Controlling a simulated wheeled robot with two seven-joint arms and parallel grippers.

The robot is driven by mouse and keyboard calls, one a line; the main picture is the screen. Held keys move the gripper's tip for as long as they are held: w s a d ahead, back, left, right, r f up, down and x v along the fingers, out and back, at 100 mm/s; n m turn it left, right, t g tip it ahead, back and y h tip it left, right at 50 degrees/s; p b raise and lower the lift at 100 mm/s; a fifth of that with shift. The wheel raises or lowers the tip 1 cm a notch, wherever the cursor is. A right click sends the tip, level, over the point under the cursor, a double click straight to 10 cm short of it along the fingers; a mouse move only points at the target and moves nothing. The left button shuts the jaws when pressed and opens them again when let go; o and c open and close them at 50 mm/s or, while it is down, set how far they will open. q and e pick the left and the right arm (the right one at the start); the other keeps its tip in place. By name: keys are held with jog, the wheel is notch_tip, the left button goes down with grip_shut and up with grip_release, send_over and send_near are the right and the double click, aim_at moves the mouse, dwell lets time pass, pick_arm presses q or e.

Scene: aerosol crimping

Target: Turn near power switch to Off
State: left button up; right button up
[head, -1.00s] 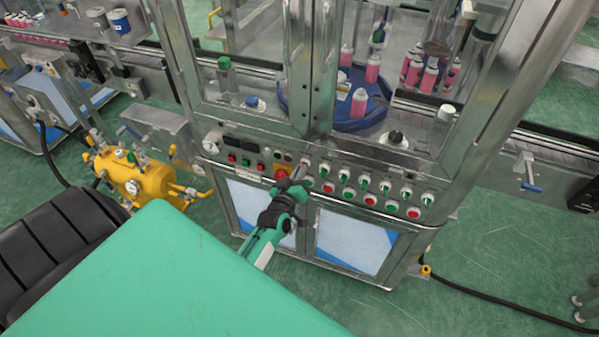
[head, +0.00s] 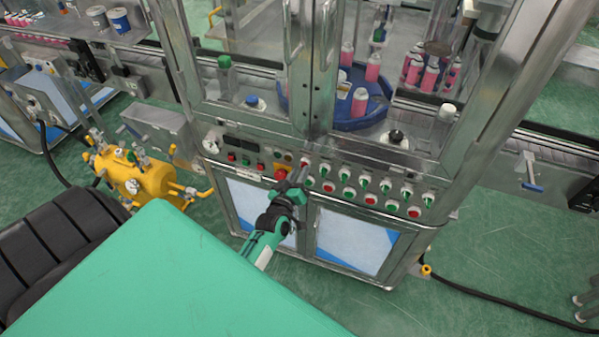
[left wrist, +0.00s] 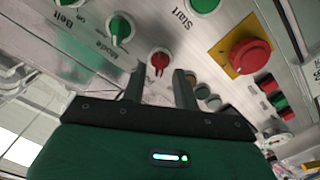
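The control panel (head: 345,185) runs along the front of the steel machine. A red rotary knob (left wrist: 159,62), probably the power switch, shows in the left wrist view just beyond my left gripper's fingertips; its label is not readable. My left gripper (head: 299,175) points at the panel from the front in the head view. In the left wrist view my left gripper (left wrist: 159,75) is open, with one finger on each side of the red knob's line. I cannot tell whether the fingers touch it. My right gripper is in neither view.
A red emergency button on a yellow plate (left wrist: 242,56) sits to the right of the knob. Green knobs marked Mode (left wrist: 121,28) and Belt (left wrist: 74,4) are to its left. A yellow tank (head: 133,175) stands left of the machine.

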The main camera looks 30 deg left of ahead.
pick_arm(q)
jog(key=b+v, duration=0.2)
jog(key=v, duration=1)
jog(key=shift+s+b, duration=0.35)
jog(key=shift+d, duration=0.1)
jog(key=s+d+f+m+g+h, duration=0.1)
jog(key=s+d+f+m+g, duration=0.2)
jog(key=f, duration=0.8)
jog(key=s+d+f+m+g+h, duration=0.1)
jog(key=s+d+f+g+h, duration=0.3)
jog(key=f, duration=0.7)
jog(key=s+d+f+m+g+y, duration=0.1)
jog(key=s+d+f+m+g, duration=0.2)
jog(key=f, duration=0.9)
jog(key=s+a+f+m+g, duration=0.1)
jog(key=s+f+g, duration=0.1)
jog(key=s+f, duration=0.3)
jog(key=s+a+f+m+g, duration=0.1)
jog(key=s+f, duration=0.4)
jog(key=s, duration=0.7)
jog(key=s+a+f+m+g, duration=0.1)
jog(key=s+f+m+g, duration=0.1)
jog(key=s+f, duration=0.3)
jog(key=s+g, duration=0.1)
jog(key=s, duration=0.3)
jog(key=shift+s+f+g, duration=0.15)
jog(key=shift+s+g, duration=0.1)
jog(key=shift+g, duration=0.05)
